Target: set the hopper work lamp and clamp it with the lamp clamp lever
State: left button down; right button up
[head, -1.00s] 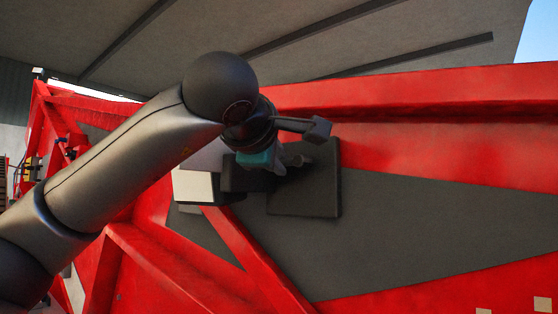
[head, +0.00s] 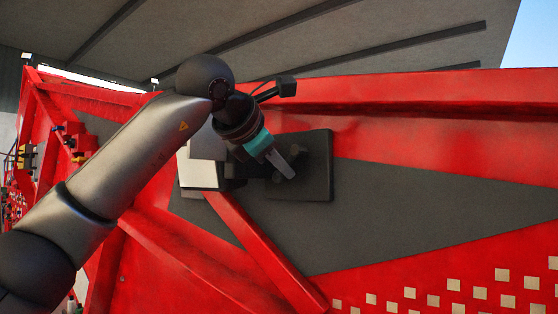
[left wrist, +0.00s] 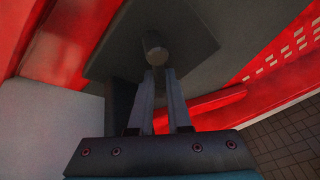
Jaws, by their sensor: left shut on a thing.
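The work lamp (head: 200,173), a box with a pale face and dark housing, sits at the red hopper's side, left of a dark square plate (head: 318,165). My left gripper (head: 287,170) is in front of that plate, its fingers pointing down and to the right. In the left wrist view its fingers (left wrist: 158,72) are closed on a dark round-ended bar (left wrist: 155,46), which looks like the lamp clamp lever. The lever's base is hidden by the fingers. My right gripper is not in view.
The red hopper frame (head: 420,90) with grey panels (head: 430,205) spans the view. A diagonal red beam (head: 260,245) runs below the lamp. Pale squares (head: 480,293) show at lower right. Space in front of the right-hand panel is clear.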

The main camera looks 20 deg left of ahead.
pick_arm(q)
jog(key=shift+d+f+n+g+h, duration=0.2)
jog(key=shift+f+n+h, duration=0.15)
jog(key=shift+n, duration=0.2)
jog(key=shift+d+f+n+g+h, duration=0.1)
jog(key=shift+f+n+g+h, duration=0.1)
jog(key=shift+f+n+h, duration=0.25)
jog(key=shift+s+d+n+h+b, duration=0.2)
jog(key=shift+d+n+h+b, duration=0.25)
jog(key=shift+n, duration=0.45)
jog(key=shift+h, duration=0.25)
jog(key=c, duration=1.1)
grip_release()
jog(key=shift+s, duration=0.1)
jog(key=shift+o, duration=1.2)
jog(key=shift+a, duration=0.15)
jog(key=shift+r, duration=0.15)
